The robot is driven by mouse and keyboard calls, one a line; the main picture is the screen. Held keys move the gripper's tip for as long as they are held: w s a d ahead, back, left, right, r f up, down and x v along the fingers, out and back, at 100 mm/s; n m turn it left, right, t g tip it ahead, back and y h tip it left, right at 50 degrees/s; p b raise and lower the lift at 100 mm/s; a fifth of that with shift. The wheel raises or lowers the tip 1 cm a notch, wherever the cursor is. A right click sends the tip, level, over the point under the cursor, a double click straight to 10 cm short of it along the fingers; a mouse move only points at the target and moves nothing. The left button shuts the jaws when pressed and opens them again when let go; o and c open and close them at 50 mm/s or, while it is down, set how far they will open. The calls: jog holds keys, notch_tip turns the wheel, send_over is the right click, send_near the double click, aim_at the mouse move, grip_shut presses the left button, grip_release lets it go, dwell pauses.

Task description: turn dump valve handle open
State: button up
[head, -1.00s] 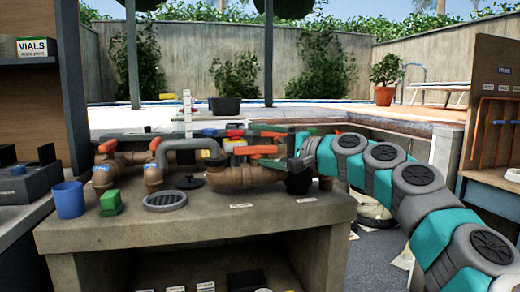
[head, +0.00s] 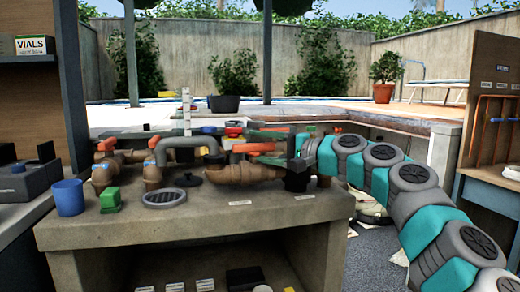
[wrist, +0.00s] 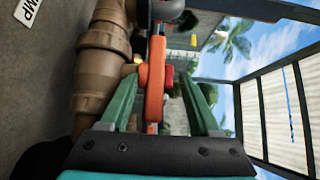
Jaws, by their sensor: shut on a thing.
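The orange valve handle (head: 252,147) sits above the brown pipework at the right end of the bench. In the wrist view the handle (wrist: 154,78) stands upright between my two green fingers. My gripper (head: 264,147) reaches in from the right and is shut on this handle; it also shows in the wrist view (wrist: 160,88). The brown valve body (wrist: 95,75) lies left of the fingers there. A white label (wrist: 28,12) beside it is cut off by the frame and shows the letters "MP". The exact finger contact is partly hidden.
The concrete bench (head: 190,221) carries two more orange handles at the left, a blue cup (head: 69,198), a green block (head: 110,200) and a round grey grate (head: 164,197). A grey pipe (head: 180,142) arches beside the handle. Tools hang on a board at the right.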

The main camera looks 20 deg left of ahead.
jog(key=shift+f, duration=0.2)
dwell(0.3)
jog(key=shift+d+f, duration=0.1)
jog(key=shift+d, duration=0.4)
jog(key=b+v, duration=0.2)
jog(key=v, duration=0.4)
jog(key=shift+s+d, duration=0.2)
jog(key=shift+d, duration=0.15)
